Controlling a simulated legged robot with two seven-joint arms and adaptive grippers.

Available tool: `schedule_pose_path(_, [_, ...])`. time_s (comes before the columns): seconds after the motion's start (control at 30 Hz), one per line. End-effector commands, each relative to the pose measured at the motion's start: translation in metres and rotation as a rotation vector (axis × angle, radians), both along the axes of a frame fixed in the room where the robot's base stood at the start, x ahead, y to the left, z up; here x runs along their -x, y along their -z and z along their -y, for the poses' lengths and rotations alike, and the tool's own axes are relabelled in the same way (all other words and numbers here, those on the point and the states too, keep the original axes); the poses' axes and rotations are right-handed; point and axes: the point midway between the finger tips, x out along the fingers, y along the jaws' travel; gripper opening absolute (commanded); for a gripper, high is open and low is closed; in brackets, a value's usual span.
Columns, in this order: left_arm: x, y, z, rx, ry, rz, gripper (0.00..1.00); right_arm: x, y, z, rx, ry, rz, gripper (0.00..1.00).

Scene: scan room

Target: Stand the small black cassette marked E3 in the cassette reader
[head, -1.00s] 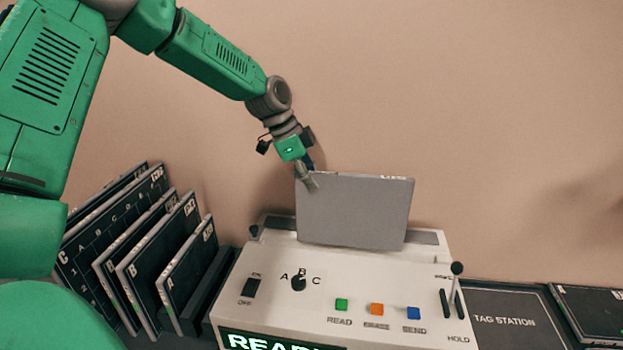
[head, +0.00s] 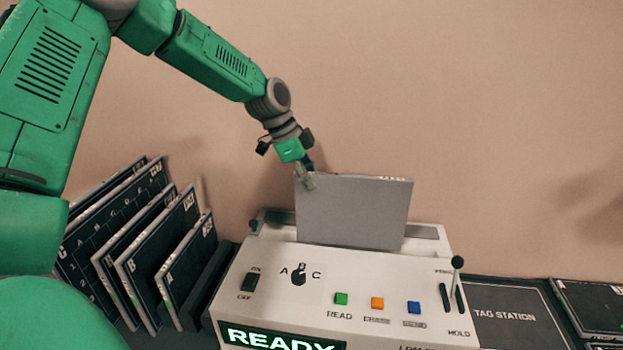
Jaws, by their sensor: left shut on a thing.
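A flat cassette (head: 355,212) with its grey face toward me stands upright at the back of the white cassette reader (head: 330,273). Its lower edge meets the reader's top at the slot area; how deep it sits I cannot tell. Small marks on its top edge are too small to read. My left gripper (head: 307,181) is shut on the cassette at its upper left corner. The reader's green display (head: 280,339) says READY. My right gripper is not in view.
Several black cassettes lean in a rack (head: 205,285) left of the reader. The reader's front carries a switch, a knob (head: 298,278), three coloured buttons (head: 377,303) and a lever (head: 458,264). A dark tag station mat (head: 504,316) and another panel (head: 597,308) lie at right.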

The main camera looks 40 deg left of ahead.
Motion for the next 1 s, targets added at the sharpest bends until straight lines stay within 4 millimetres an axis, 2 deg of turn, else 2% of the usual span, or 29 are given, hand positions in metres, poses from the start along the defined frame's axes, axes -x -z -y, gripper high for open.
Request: schedule_pose_path(1.0, [-0.001,0.033,0.000,0.002,-0.001,0.003,0.00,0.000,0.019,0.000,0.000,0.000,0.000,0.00])
